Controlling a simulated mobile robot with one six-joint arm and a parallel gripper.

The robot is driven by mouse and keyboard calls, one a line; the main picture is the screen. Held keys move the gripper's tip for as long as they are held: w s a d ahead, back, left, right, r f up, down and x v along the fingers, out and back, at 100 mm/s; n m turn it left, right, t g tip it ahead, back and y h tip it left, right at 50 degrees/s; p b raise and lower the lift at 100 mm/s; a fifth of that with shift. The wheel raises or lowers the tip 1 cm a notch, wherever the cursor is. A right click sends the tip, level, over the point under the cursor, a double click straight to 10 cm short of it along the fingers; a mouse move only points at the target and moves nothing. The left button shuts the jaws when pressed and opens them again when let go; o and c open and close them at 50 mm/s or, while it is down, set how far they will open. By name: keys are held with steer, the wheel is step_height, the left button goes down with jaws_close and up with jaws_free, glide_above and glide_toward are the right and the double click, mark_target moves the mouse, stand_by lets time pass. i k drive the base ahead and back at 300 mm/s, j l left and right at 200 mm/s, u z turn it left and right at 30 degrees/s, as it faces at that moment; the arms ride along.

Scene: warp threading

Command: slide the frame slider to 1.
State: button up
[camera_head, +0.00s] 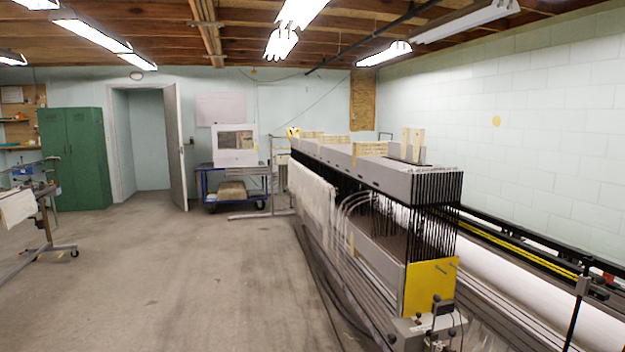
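A long warp-threading machine (400,180) runs from the right foreground toward the back wall. It has a grey top housing and rows of dark vertical wires below it. A yellow end plate (430,287) stands at its near end. Below the plate is a small grey unit with black knobs (433,325). I cannot tell which part is the frame slider, and no number marks can be read. My gripper is not in this view.
Open concrete floor (180,280) lies left of the machine. A metal stand on casters (45,235) is at the far left. A green cabinet (75,158), an open door (175,147) and a blue cart (233,187) are at the back. A white roll (510,275) lies along the right.

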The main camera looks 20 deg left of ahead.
mark_target(419, 314)
steer(key=i+j, duration=0.1)
steer(key=i, duration=0.45)
steer(key=i+z, duration=0.1)
steer(key=i, duration=0.4)
steer(key=i+j, duration=0.15)
steer(key=i, duration=0.4)
steer(key=i+j, duration=0.15)
steer(key=i, duration=0.35)
steer(key=i+j+z, duration=0.1)
steer(key=i, duration=0.45)
